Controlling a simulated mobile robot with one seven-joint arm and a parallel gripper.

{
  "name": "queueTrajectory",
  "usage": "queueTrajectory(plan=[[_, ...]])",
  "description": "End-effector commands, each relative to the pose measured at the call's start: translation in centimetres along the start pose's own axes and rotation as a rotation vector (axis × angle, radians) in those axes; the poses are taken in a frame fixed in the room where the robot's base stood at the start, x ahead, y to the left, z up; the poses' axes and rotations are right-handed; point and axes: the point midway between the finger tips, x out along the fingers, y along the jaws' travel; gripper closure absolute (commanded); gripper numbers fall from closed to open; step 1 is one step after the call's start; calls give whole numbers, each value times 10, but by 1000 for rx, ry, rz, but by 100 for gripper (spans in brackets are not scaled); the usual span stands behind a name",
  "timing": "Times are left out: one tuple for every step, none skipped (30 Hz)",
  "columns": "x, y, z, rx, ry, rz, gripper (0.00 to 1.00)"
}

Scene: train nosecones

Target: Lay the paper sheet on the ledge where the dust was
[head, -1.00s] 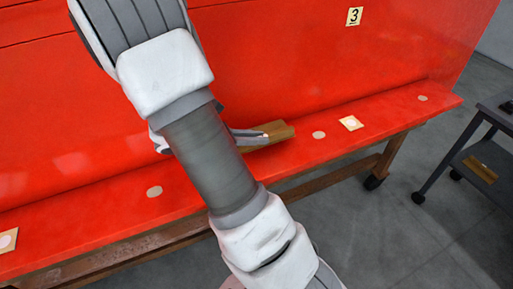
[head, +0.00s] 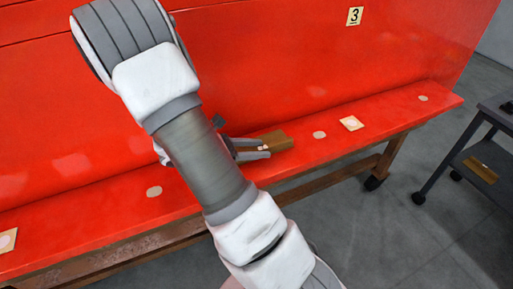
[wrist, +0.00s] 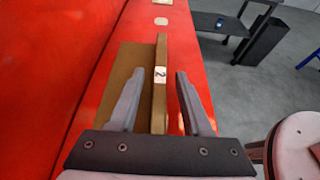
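A brown paper sheet (wrist: 123,75) lies on the red ledge (wrist: 104,78), with a stiff upright strip along one edge that carries a small white label "2" (wrist: 160,75). In the head view the brown sheet (head: 276,141) is on the ledge (head: 215,174), beyond my fingertips. My gripper (wrist: 160,72) has its fingers apart, one on each side of the upright strip, with a gap visible on both sides. The gripper also shows in the head view (head: 264,149), partly behind my arm. Whatever lies under the sheet is hidden.
Pale round spots (head: 320,134) (head: 154,191) (head: 423,98) and cream squares (head: 351,123) (head: 8,240) lie along the ledge. The red wall carries a "3" label (head: 354,16). A dark cart (head: 482,135) stands at right, with grey floor between.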

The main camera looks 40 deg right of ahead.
Motion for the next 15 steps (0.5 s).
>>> queueTrajectory(plan=[[0,0,0,0,0,0,51],[0,0,0,0,0,0,51],[0,0,0,0,0,0,51],[0,0,0,0,0,0,51],[0,0,0,0,0,0,51],[0,0,1,0,0,0,51],[-1,0,2,0,0,0,51],[-2,0,4,1,0,0,51],[-4,0,3,1,1,2,51],[-8,1,2,1,1,3,51],[-12,1,2,2,1,3,51],[-19,1,2,2,1,5,51],[-25,1,2,3,2,4,51],[-31,1,2,2,1,4,51],[-40,1,2,1,2,6,51]])
